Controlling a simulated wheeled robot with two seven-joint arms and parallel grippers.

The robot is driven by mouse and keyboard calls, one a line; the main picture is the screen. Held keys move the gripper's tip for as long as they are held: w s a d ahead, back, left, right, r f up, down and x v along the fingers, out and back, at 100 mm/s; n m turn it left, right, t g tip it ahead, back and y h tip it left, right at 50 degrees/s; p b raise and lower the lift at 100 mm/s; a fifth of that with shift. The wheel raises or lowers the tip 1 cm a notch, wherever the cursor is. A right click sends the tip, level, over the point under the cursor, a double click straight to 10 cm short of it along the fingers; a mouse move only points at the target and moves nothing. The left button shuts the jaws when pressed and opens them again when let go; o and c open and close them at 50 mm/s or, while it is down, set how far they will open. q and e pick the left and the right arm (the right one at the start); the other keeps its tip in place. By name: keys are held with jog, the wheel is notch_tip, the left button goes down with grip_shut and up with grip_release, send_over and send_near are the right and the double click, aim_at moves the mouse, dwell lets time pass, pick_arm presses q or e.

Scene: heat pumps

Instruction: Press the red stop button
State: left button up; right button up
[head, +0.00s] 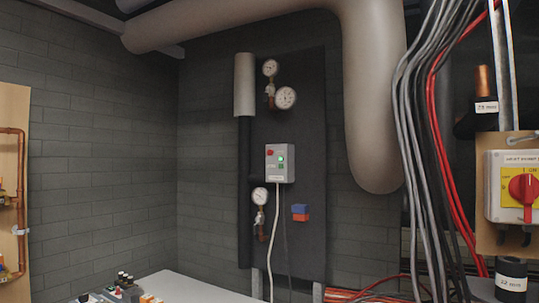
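A small grey control box (286,176) is mounted on a dark panel on the far wall, near the middle of the head view. A small red button (270,152) is on the upper left of its face. A green lit part (281,158) is to the right of and slightly below the red button. Small markings on the box are too small to read. Neither of my grippers shows in this view.
Gauges (285,98) and pipes flank the box. A large grey pipe (371,100) bends down at right, beside hanging cables (411,130). A red rotary switch (523,188) on yellow is at far right. A light table (190,288) with small items is below.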

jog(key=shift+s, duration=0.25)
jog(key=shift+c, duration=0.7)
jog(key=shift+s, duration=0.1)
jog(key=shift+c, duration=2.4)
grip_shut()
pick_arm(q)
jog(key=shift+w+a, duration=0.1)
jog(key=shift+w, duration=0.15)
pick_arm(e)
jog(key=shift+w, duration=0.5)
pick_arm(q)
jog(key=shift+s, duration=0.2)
